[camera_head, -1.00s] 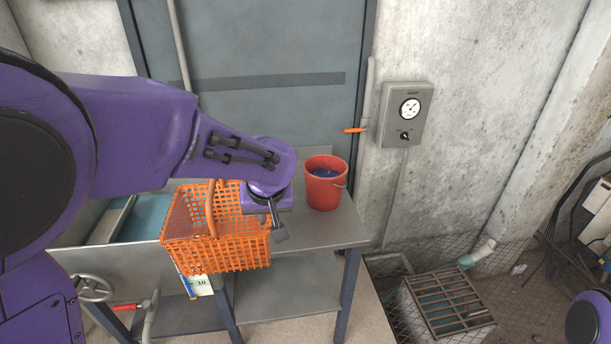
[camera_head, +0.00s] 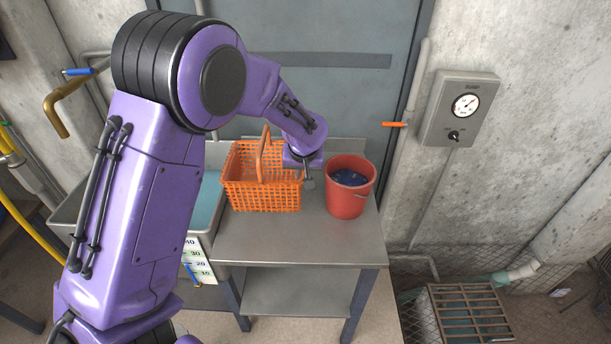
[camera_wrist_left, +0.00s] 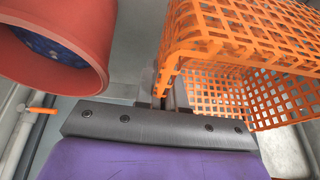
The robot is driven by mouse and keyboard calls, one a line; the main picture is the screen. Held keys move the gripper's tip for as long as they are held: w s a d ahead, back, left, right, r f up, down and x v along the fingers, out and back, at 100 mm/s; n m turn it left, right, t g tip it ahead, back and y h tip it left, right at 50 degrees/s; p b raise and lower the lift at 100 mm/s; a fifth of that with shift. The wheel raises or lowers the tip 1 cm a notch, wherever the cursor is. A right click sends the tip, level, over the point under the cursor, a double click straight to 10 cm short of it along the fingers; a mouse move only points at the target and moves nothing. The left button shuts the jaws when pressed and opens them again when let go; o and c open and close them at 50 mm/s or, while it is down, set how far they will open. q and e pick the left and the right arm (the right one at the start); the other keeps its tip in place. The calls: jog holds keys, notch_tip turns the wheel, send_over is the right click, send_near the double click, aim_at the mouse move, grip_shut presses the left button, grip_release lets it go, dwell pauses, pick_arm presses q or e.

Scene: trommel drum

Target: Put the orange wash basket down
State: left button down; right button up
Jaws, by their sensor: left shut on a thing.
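The orange wash basket (camera_head: 262,192), a plastic lattice with a raised handle, is upright over the left part of the steel table (camera_head: 290,252), left of the red bucket. I cannot tell whether its bottom touches the table top. My left gripper (camera_head: 308,184) is shut on the basket's right side. In the left wrist view the gripper's fingers (camera_wrist_left: 172,98) meet the edge of the basket (camera_wrist_left: 225,45), and their tips are partly hidden. My right gripper is out of view.
A red bucket (camera_head: 349,198) with blue contents stands close right of my left gripper. A sink with bluish water (camera_head: 208,203) adjoins the table's left side. The table front is clear. A gauge box (camera_head: 458,108) hangs on the wall.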

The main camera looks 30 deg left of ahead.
pick_arm(q)
jog(key=x, duration=0.2)
jog(key=p+x, duration=0.1)
jog(key=x, duration=0.3)
jog(key=shift+w+a+f+p, duration=0.15)
jog(key=shift+w+f+p, duration=0.15)
jog(key=shift+w+p, duration=0.1)
jog(key=shift+f, duration=0.25)
jog(key=shift+w+f, duration=0.1)
jog(key=shift+w, duration=0.1)
jog(key=c, duration=1.7)
grip_release()
jog(key=shift+w+f, duration=0.1)
jog(key=o, duration=0.5)
jog(key=shift+c, duration=0.2)
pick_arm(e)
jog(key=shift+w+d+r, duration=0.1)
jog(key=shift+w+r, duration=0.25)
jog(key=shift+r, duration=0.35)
pick_arm(q)
jog(key=shift+s, duration=0.2)
jog(key=b+v, duration=0.1)
jog(key=v, duration=1.1)
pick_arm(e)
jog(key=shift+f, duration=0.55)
